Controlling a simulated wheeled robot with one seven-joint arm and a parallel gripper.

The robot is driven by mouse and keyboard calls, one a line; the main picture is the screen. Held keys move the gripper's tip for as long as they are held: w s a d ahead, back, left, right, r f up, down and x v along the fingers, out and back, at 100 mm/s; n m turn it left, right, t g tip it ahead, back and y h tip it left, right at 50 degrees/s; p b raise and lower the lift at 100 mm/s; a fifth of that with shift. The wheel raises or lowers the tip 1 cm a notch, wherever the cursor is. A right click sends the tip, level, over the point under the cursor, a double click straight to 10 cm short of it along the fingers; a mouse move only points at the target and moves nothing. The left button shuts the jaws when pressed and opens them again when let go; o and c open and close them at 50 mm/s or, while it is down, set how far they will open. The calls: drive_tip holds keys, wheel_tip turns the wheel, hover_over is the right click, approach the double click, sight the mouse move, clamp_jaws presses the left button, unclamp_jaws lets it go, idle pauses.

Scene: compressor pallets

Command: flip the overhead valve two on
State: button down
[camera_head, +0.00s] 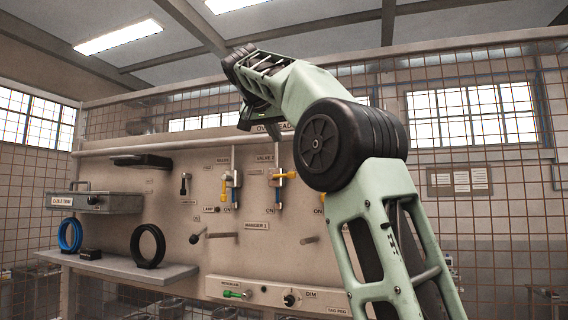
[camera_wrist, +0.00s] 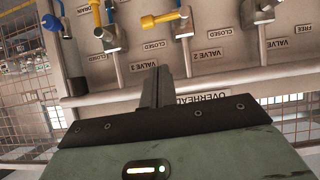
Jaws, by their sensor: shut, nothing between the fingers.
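The wrist view is upside down. The valve 2 label (camera_wrist: 206,53) sits to the right of a grey pipe, whose valve body (camera_wrist: 184,22) has a yellow handle (camera_wrist: 160,19) lying sideways, to the left in this view. The same yellow handle (camera_head: 284,175) shows sideways in the head view, below my raised arm. My gripper (camera_wrist: 158,70) is shut and empty, between the pipes of valve 2 and valve 3, on the overhead-sign side of the handles. In the head view its dark end (camera_head: 246,121) is above the panel; its fingertips are not clear there.
Valve 1 (camera_head: 235,182) has its yellow handle hanging down at the left. The valve 3 label (camera_wrist: 143,66) is near another pipe, hidden by my arm in the head view. Pegs (camera_head: 222,235) stick out lower on the panel. A shelf (camera_head: 120,266) stands at left.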

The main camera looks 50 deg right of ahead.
sight(283, 175)
drive_tip(key=w+d+f+p, duration=0.2)
drive_tip(key=d+f, duration=0.4)
drive_tip(key=f, duration=0.1)
drive_tip(key=shift+w+d+p, duration=0.2)
drive_tip(key=shift+p, duration=0.1)
drive_tip(key=shift+f, duration=0.15)
